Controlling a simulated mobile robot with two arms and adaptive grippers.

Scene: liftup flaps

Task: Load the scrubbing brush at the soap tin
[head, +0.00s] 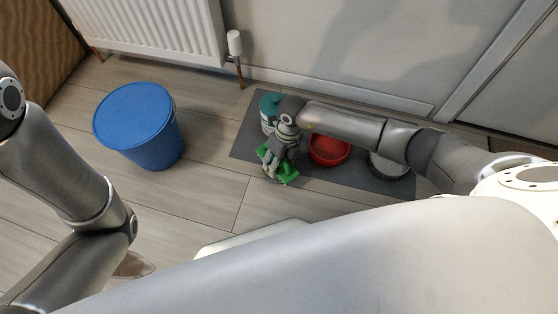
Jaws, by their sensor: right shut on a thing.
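My right gripper (272,165) points down at the front left part of the grey mat, shut on a green thing (289,175) that looks like the scrubbing brush. Green parts show on both sides of the fingers; the bristles cannot be made out. A round pale-rimmed tin (390,169), probably the soap tin, stands on the right part of the mat, partly hidden by my right forearm. The brush is apart from it, well to its left. My left arm comes in at the left, but its gripper is out of view.
A red bowl (329,151) and a teal container (268,106) stand on the grey mat (244,142) close to my right gripper. A blue bucket (137,125) stands at the left. A radiator (150,30) and wall lie behind.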

